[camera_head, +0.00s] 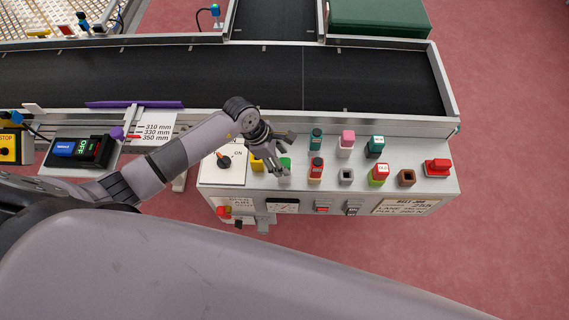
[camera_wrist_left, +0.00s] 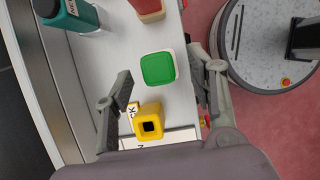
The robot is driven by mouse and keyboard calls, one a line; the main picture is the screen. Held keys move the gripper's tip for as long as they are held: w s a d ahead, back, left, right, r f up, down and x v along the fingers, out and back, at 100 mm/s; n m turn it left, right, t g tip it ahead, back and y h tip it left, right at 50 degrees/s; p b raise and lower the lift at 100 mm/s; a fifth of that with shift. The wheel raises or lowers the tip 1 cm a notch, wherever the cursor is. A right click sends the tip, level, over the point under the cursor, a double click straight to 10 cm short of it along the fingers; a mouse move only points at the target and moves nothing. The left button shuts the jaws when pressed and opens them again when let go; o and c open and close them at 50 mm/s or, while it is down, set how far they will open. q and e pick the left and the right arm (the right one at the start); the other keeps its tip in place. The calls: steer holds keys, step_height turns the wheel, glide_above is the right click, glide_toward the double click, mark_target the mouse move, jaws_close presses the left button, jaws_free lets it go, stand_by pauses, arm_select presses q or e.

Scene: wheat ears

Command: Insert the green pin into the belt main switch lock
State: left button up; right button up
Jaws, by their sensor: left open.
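The green pin (camera_head: 285,163) stands upright on the sloped control panel, with a square green top on a pale body that shows in the left wrist view (camera_wrist_left: 158,68). The yellow lock socket (camera_wrist_left: 150,124), with a dark square hole, stands beside it; its label reads "CK" in part. In the head view the yellow socket (camera_head: 257,165) is partly behind my gripper. My left gripper (camera_head: 286,154) is open above the green pin. In the wrist view its fingers (camera_wrist_left: 160,77) lie on either side of the pin, apparently apart from it. My right gripper is not in view.
A black rotary switch (camera_head: 224,161) marked "ON" is left of the yellow socket. To the right stand a red pin (camera_head: 316,168), a teal pin (camera_head: 316,138), a pink-topped pin (camera_head: 347,138), a grey socket (camera_head: 346,176) and a brown socket (camera_head: 407,177). A conveyor belt (camera_head: 370,80) runs behind.

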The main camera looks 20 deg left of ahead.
mark_target(284, 162)
arm_select(q)
steer(key=shift+x, duration=1.6)
steer(key=shift+w, duration=0.1)
steer(key=shift+c, duration=0.4)
jaws_close()
